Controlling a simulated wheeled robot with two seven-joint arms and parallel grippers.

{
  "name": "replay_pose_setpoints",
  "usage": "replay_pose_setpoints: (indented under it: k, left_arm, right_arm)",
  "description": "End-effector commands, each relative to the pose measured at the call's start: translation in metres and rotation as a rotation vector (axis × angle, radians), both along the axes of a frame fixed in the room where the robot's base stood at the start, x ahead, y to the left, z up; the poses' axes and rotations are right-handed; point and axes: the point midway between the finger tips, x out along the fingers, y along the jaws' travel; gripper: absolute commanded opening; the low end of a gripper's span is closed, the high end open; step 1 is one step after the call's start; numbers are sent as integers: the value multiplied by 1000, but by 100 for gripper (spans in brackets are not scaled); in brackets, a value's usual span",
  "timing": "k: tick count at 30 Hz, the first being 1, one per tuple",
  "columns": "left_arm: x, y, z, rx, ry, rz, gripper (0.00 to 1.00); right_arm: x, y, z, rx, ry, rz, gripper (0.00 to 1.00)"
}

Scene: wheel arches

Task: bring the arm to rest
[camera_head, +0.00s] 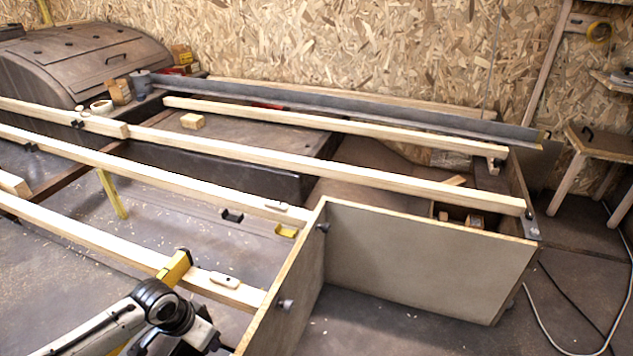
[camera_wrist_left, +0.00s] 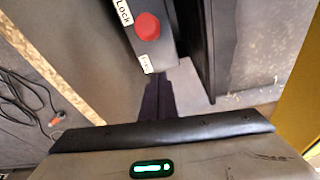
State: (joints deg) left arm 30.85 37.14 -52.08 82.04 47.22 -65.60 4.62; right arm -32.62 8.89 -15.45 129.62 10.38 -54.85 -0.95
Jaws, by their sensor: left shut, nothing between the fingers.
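My left arm (camera_head: 110,325) comes in from the lower left in the head view. It bends at a black joint and points down. My left gripper (camera_head: 203,339) is low at the bottom edge, in front of the nearest beam, and partly cut off by the frame. It is shut with nothing in it. In the left wrist view, its dark fingers (camera_wrist_left: 157,97) show together at the middle, with no object between them. My right gripper is in neither view.
Long wooden beams (camera_head: 330,165) cross the frame, the nearest beam (camera_head: 90,240) close behind my left arm. A grey panel (camera_head: 415,260) stands upright to the right. A wooden stool (camera_head: 600,143) is at the far right. Open floor (camera_head: 380,335) lies in front of the panel.

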Motion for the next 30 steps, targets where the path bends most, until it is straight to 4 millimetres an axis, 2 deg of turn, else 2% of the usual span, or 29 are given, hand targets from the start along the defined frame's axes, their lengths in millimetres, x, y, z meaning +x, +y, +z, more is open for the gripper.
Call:
replay_pose_setpoints:
  k: [2,8,11,19,21,27,30]
  left_arm:
    - [2,2,-5,9,23,5,0]
    - [5,-2,1,14,34,-5,0]
    - [17,-23,19,-3,-34,-58,0]
    - [59,-111,101,-73,-365,-268,0]
    - [33,-129,79,-118,-348,-268,0]
    - [-28,-173,68,-248,-345,-233,0]
    - [-60,-187,68,-311,-348,-185,0]
  right_arm:
    - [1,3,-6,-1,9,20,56]
    - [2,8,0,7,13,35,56]
    - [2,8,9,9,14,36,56]
    - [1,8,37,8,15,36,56]
    - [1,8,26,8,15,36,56]
    - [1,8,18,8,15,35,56]
    - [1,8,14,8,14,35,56]
